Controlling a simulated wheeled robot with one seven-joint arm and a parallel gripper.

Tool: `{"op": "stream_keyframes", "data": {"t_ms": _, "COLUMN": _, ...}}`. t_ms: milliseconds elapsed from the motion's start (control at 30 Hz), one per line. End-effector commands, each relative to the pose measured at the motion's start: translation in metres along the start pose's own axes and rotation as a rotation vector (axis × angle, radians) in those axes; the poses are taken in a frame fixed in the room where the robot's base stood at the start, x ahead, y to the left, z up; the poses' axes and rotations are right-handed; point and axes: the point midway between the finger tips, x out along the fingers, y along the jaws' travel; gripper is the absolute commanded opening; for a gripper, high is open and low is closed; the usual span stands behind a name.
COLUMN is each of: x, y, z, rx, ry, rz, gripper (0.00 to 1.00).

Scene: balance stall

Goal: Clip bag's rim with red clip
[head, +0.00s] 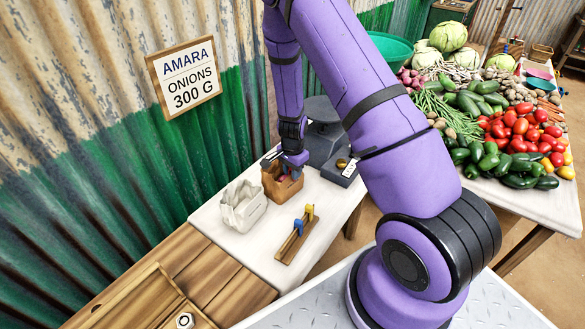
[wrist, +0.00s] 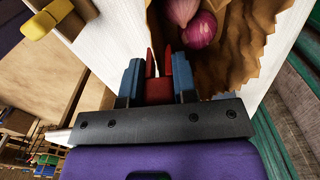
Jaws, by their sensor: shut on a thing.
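The brown paper bag (head: 278,187) stands open on the white table beside the scale. In the wrist view its crumpled inside and jagged rim (wrist: 262,70) fill the upper right, with pinkish-purple onions (wrist: 200,30) in it. My gripper (wrist: 158,74) has its blue fingers shut on the red clip (wrist: 158,90), whose two prongs point toward the bag's near rim. The prongs are at or close to that rim; I cannot tell whether the rim lies between them. In the head view my gripper (head: 294,161) is right over the bag and hides part of its top.
A wooden rack (head: 293,238) with a blue and a yellow clip lies in front of the bag. A whitish open bag (head: 243,206) stands at its left. A dark scale (head: 322,135) stands behind right. The corrugated wall is close behind. White tabletop is free around the rack.

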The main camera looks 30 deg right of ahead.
Motion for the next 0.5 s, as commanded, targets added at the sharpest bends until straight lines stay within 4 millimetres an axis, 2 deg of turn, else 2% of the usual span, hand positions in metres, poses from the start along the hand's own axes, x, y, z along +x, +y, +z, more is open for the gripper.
{"op": "stream_keyframes", "data": {"t_ms": 400, "x": 0.0031, "y": 0.0, "z": 0.0004, "rx": -0.001, "ry": 0.0, "rz": 0.0, "gripper": 0.05}}
{"op": "stream_keyframes", "data": {"t_ms": 433, "x": 0.0031, "y": 0.0, "z": 0.0004, "rx": -0.001, "ry": 0.0, "rz": 0.0, "gripper": 0.29}}
{"op": "stream_keyframes", "data": {"t_ms": 500, "x": 0.0031, "y": 0.0, "z": 0.0003, "rx": -0.001, "ry": 0.0, "rz": 0.0, "gripper": 0.45}}
